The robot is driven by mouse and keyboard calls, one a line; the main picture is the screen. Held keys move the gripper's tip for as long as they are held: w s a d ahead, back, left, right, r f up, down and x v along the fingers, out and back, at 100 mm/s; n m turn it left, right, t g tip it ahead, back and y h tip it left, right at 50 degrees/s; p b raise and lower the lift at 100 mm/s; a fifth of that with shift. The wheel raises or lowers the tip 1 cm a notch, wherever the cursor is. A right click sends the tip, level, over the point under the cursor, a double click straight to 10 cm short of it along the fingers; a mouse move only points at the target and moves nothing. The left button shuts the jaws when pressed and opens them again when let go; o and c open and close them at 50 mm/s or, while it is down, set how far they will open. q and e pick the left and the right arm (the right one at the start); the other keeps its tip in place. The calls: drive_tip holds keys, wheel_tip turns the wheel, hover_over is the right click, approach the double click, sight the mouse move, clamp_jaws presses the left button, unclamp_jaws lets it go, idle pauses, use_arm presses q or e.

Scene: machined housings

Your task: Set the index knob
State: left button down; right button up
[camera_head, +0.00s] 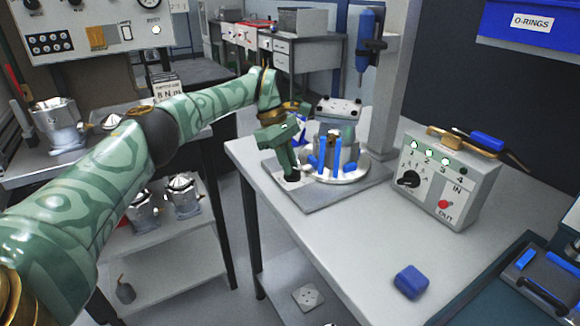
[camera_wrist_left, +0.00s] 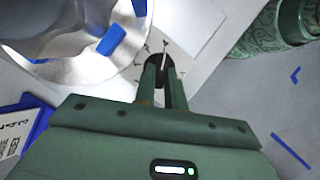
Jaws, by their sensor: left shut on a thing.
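The index knob (camera_head: 292,177) is a small black dial on the grey base plate (camera_head: 312,203), at the front left of the round metal fixture. In the left wrist view the knob (camera_wrist_left: 166,60) is black with a white pointer line, and dark tick marks lie around it on the plate. My left gripper (camera_head: 289,170) reaches down from above. Its fingers, also in the left wrist view (camera_wrist_left: 163,84), are shut on the knob and hide part of it. My right gripper is not in view.
The round fixture (camera_head: 345,174) with blue clamps and a grey housing stands right beside the gripper. A control box (camera_head: 448,188) with green lamps, a black dial and a red button stands at the right. A blue block (camera_head: 411,281) lies near the front; the table between is clear.

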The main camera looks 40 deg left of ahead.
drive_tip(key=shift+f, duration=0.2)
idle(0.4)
use_arm(q)
drive_tip(key=c, duration=1.5)
unclamp_jaws()
drive_tip(key=shift+o, duration=0.2)
